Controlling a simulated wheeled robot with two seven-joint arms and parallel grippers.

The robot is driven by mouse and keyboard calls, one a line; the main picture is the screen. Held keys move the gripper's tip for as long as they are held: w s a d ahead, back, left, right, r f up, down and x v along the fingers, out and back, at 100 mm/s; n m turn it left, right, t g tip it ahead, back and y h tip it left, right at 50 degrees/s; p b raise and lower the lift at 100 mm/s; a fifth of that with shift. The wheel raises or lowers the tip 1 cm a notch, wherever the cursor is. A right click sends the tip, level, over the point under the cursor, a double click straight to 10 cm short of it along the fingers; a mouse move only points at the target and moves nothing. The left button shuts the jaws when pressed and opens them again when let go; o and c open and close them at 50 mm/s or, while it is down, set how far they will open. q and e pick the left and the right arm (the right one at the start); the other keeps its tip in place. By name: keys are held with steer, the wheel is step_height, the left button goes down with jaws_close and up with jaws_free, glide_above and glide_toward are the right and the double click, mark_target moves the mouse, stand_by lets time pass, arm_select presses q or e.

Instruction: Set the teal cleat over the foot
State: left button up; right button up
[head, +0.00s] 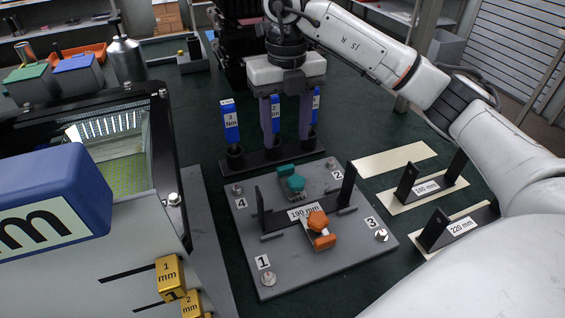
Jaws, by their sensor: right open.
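The teal cleat (291,183), with a knob on top, sits on the dark grey plate (262,280) near its back edge. An orange cleat (321,239), with an orange knob, sits in front on the same plate. Between them lies the black bracket's flat foot, labelled 190 mm (305,212), with an upright at each end. I cannot tell whether the teal cleat overlaps the foot. My left gripper is not in view.
Blue drivers (230,121) stand in a black rack behind the plate. Brackets labelled 180 mm (427,188) and 220 mm (461,227) stand at the right.

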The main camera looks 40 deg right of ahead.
mark_target(286, 167)
step_height(286, 167, down, 9)
steer(key=shift+r, duration=0.15)
